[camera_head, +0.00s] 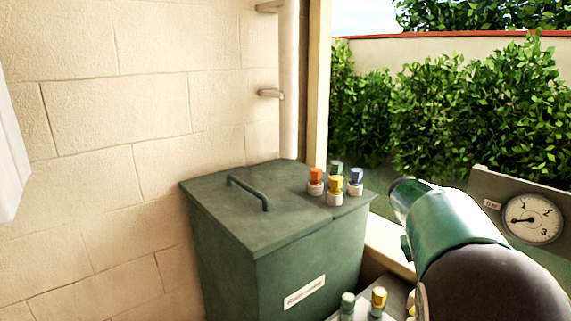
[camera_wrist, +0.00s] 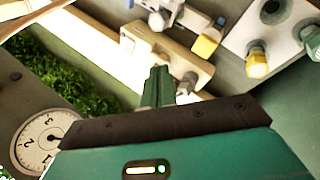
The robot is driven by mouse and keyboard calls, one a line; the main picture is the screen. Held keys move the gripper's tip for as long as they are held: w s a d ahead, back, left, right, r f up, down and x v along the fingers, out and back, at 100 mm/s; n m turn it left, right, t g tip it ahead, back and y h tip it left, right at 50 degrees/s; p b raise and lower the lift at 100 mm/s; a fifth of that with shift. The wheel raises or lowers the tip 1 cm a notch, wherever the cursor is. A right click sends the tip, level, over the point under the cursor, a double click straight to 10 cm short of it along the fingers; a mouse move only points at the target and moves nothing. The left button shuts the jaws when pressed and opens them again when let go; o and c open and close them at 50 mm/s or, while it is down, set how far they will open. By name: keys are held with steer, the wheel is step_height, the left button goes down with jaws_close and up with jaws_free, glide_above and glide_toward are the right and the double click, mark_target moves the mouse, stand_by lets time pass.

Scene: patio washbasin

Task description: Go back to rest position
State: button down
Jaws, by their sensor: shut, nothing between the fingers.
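My gripper (camera_wrist: 158,80) shows in the wrist view as green fingers held together, with nothing between them. The dark bar and teal housing of my wrist fill the bottom of that view. The fingers appear in front of a pale beige block (camera_wrist: 185,68) with metal fittings; I cannot tell whether they touch it. In the head view my green and dark arm crosses the lower right, and the fingertips cannot be made out there.
A green lidded bin (camera_head: 225,255) stands against the block wall (camera_head: 100,140). Several colour-capped pieces, one orange (camera_head: 316,177), sit on its lid. A yellow-capped piece (camera_head: 379,299) is below. A dial gauge (camera_head: 531,218) is right of my arm. Hedges (camera_head: 450,110) lie behind.

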steer(key=s+a+r+n+t+y, duration=0.1)
steer(key=s+a+n+t+y, duration=0.2)
steer(key=s+a, duration=1.6)
steer(key=shift+s+a+t+y, duration=0.4)
steer(key=shift+s+t+y, duration=1)
steer(key=shift+s+t, duration=0.8)
steer(key=shift+s+r, duration=0.1)
steer(key=shift+s, duration=0.05)
